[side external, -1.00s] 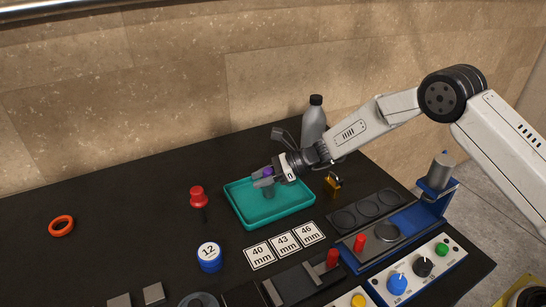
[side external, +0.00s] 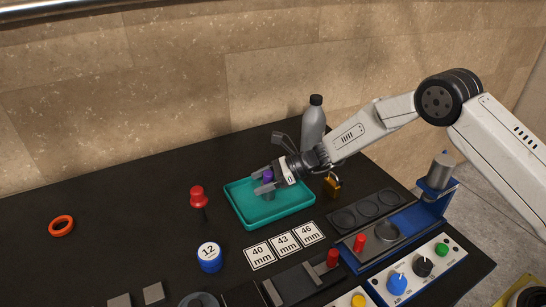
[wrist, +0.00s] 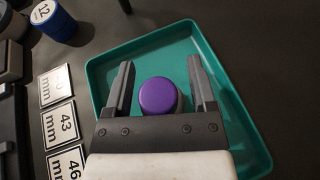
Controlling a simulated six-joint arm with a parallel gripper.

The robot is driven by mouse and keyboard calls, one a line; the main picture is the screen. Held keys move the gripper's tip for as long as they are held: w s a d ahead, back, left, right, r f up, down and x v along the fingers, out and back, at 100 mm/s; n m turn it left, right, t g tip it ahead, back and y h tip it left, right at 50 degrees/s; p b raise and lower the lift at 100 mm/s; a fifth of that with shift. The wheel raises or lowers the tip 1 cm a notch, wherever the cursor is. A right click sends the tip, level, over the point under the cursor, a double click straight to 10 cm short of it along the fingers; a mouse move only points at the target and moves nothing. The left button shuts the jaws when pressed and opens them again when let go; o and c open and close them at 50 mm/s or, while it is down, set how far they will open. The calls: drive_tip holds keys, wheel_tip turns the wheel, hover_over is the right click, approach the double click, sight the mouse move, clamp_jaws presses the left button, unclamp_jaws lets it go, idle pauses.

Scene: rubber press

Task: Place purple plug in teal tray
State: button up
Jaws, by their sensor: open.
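The purple plug (wrist: 158,96) stands inside the teal tray (wrist: 240,135), its round purple top facing up between my gripper's fingers in the wrist view. My gripper (wrist: 160,80) is open, with a gap between each finger and the plug. It also shows over the tray in the side view (side external: 264,181). Whether the plug's base touches the tray floor is hidden.
A grey bottle (side external: 313,125) stands behind the tray, and a brass padlock (side external: 332,186) lies to its right. A red-topped pin (side external: 198,197) and a blue "12" cylinder (side external: 209,257) are to the left. Number cards (side external: 284,243) lie in front.

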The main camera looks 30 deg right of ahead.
drive_tip(key=shift+r, duration=0.2)
drive_tip(key=v, duration=1.2)
drive_tip(key=shift+s, duration=0.1)
idle(0.3)
drive_tip(key=s+d+n+h, duration=0.3)
drive_tip(key=s+n, duration=0.3)
drive_tip(key=s, duration=0.2)
drive_tip(key=s+d+r+n+g+h, duration=0.1)
drive_tip(key=s+d+n+h, duration=0.2)
drive_tip(key=s+n+h, duration=0.2)
drive_tip(key=s+d+n+g+h, duration=0.1)
drive_tip(key=s+d+n+h, duration=0.3)
drive_tip(key=s+n, duration=0.5)
drive_tip(key=shift+s+d+r, duration=0.1)
drive_tip(key=shift+s+r, duration=0.05)
drive_tip(key=shift+s, duration=0.55)
drive_tip(key=shift+s+r, duration=0.15)
drive_tip(key=shift+s, duration=0.5)
drive_tip(key=shift+s+d+r+n+h, duration=0.1)
drive_tip(key=shift+s+d+n+h, duration=0.15)
drive_tip(key=shift+s+n+h, duration=0.4)
